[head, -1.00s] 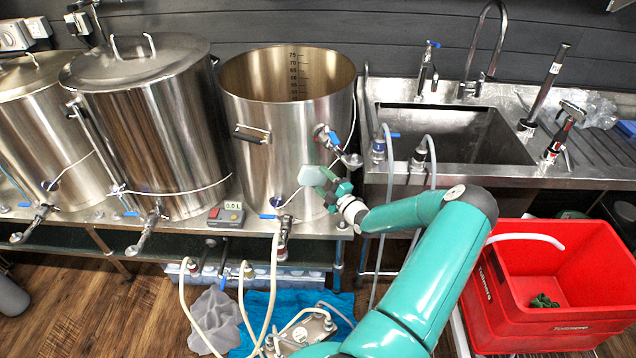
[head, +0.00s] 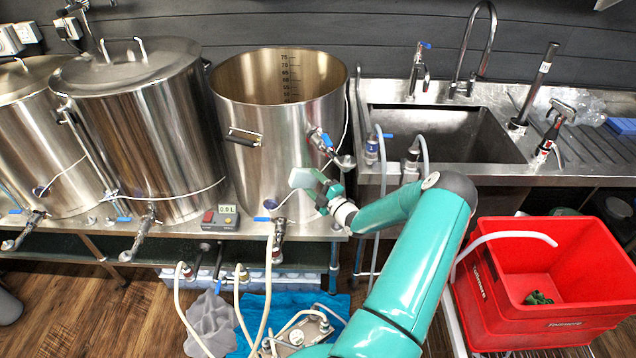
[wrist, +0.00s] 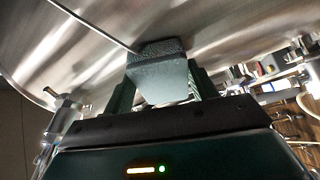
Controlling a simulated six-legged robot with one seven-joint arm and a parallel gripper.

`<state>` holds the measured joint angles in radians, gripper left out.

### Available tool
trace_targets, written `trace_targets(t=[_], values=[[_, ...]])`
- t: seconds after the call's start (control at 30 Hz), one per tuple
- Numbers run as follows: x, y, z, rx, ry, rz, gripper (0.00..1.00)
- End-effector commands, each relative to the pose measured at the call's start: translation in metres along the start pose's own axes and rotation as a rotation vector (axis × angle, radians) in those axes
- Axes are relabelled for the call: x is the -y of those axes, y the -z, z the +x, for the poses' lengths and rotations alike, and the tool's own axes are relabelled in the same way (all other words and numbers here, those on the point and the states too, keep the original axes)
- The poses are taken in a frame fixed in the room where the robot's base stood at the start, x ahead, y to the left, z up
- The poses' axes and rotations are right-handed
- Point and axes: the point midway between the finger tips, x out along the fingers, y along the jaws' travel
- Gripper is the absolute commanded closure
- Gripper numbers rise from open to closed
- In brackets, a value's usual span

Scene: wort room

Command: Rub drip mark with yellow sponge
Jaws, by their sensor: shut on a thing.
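My gripper (head: 318,184) is shut on a small pale block, the sponge (head: 303,178). The sponge looks whitish rather than yellow in the head view. In the wrist view the sponge (wrist: 160,82) sits between the fingers of my gripper (wrist: 163,90), grey with a darker, rough far layer. Its far end is at or very close to the steel wall of the open pot (head: 262,150), below the upper tap; I cannot tell if it touches. I cannot make out a drip mark; the sponge and gripper cover part of the wall.
An upper tap (head: 325,142) and a lower valve (head: 279,228) stick out of the pot near my gripper. A thin cable crosses the wall. A lidded pot (head: 145,130) stands left, a sink (head: 450,135) right, and a red crate (head: 535,310) lower right. Hoses hang below.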

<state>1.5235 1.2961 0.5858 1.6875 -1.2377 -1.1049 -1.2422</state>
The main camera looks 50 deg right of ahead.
Motion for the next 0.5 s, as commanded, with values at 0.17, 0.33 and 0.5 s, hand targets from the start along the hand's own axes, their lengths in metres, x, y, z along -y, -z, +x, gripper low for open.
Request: trace_targets(t=[0.17,0.33,0.5], values=[[0.003,0.012,0.007,-0.012,0.001,0.003,0.61],[0.008,0.026,0.011,-0.015,0.002,0.003,0.61],[0.012,0.036,0.015,-0.015,0.001,0.002,0.61]])
